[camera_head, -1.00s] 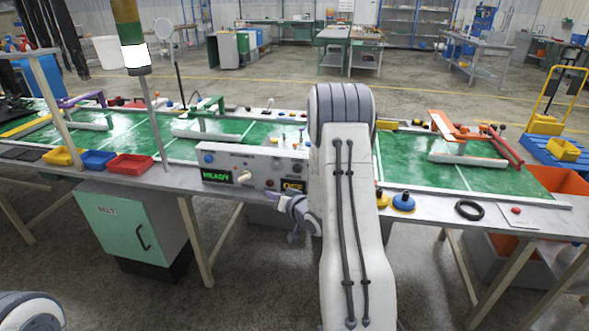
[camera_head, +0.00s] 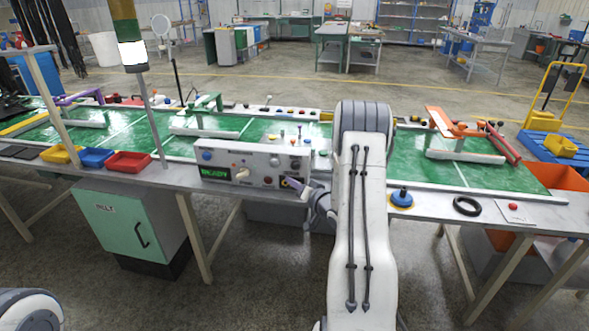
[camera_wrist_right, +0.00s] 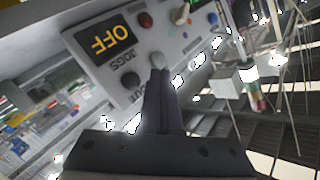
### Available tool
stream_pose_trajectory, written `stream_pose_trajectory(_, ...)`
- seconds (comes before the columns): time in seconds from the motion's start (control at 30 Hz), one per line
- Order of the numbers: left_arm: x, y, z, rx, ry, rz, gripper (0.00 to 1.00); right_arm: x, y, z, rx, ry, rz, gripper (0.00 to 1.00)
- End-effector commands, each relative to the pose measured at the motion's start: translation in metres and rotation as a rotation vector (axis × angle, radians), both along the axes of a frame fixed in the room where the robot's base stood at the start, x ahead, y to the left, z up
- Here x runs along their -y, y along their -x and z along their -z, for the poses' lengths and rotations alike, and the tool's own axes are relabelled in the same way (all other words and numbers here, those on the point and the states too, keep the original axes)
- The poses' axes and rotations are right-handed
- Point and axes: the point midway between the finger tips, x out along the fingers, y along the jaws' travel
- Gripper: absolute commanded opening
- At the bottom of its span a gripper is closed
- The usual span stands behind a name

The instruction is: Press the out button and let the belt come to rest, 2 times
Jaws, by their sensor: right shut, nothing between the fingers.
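The grey control panel (camera_head: 250,165) stands at the belt's front edge, its green display (camera_head: 215,173) reading READY. My right gripper (camera_head: 291,183) is shut and empty in front of the panel's right end, partly covering the small display there. The right wrist view shows that display (camera_wrist_right: 108,40) upside down, reading OFF. There the closed fingertips (camera_wrist_right: 160,72) appear just below a pale button (camera_wrist_right: 157,60); contact cannot be told. A dark button (camera_wrist_right: 130,80) lies left of them, near lettering that seems to read OUT. The green belt (camera_head: 300,130) runs behind the panel. My left gripper is out of view.
Yellow, blue and red trays (camera_head: 128,162) stand left of the panel. A blue knob on a yellow base (camera_head: 402,198), a black ring (camera_head: 467,206) and a red button (camera_head: 513,206) lie along the right front edge. A lamp post (camera_head: 152,115) rises at the left.

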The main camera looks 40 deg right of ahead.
Motion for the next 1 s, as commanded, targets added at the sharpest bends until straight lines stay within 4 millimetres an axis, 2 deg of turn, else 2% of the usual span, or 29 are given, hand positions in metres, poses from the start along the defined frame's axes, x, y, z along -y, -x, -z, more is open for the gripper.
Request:
stream_pose_trajectory(0.2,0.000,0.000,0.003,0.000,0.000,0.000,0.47,0.023,-0.019,0.001,0.001,0.001,0.000,0.00)
stream_pose_trajectory(0.4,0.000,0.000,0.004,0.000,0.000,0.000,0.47,0.035,-0.029,0.001,-0.001,-0.001,0.001,0.00)
stream_pose_trajectory(1.0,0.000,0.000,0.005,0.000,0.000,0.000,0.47,0.037,-0.031,0.000,-0.001,-0.001,0.000,0.00)
